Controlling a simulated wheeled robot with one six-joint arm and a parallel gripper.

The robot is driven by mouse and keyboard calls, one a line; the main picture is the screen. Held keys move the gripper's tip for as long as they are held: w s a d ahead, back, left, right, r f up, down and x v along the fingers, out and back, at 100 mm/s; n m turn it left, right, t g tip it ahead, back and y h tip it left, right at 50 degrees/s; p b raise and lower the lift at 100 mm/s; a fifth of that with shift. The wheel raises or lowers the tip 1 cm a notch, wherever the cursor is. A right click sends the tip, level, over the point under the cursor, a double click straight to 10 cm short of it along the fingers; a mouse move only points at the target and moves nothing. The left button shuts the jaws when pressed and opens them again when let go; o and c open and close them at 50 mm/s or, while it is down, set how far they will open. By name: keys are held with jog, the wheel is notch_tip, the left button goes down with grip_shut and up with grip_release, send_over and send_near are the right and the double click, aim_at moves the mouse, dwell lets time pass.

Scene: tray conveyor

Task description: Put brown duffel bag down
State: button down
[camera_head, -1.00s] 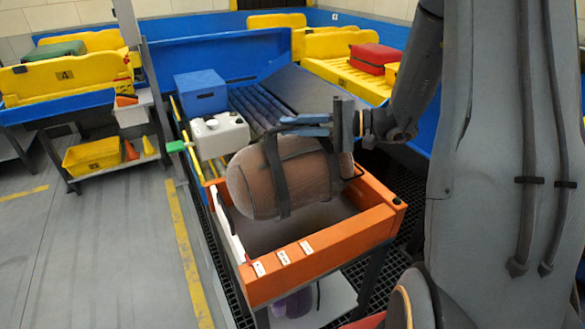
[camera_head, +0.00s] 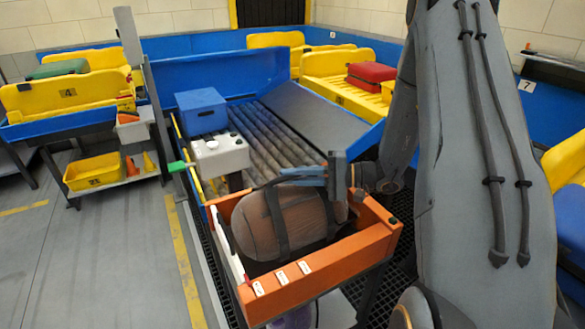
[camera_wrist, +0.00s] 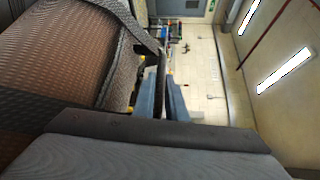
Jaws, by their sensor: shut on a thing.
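The brown duffel bag (camera_head: 303,211) with dark straps is inside the orange tray (camera_head: 337,261), lying on its side between the tray walls. Its lower part is hidden by the front wall. My gripper (camera_head: 318,176) is at the top of the bag, toward its right end, shut on it by a strap. In the wrist view the bag (camera_wrist: 85,50) fills the left side, with the blue fingers (camera_wrist: 165,95) beside it. Whether the bag touches the tray floor cannot be seen.
A grey-white box unit (camera_head: 220,153) stands just behind the tray, and a blue box (camera_head: 202,110) is farther back by the rollers (camera_head: 270,140). A table with a yellow bin (camera_head: 93,171) stands left. Grey floor is clear between.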

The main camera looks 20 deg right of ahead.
jog(key=shift+f, duration=0.1)
dwell(0.3)
jog(key=c, duration=1.8)
grip_release()
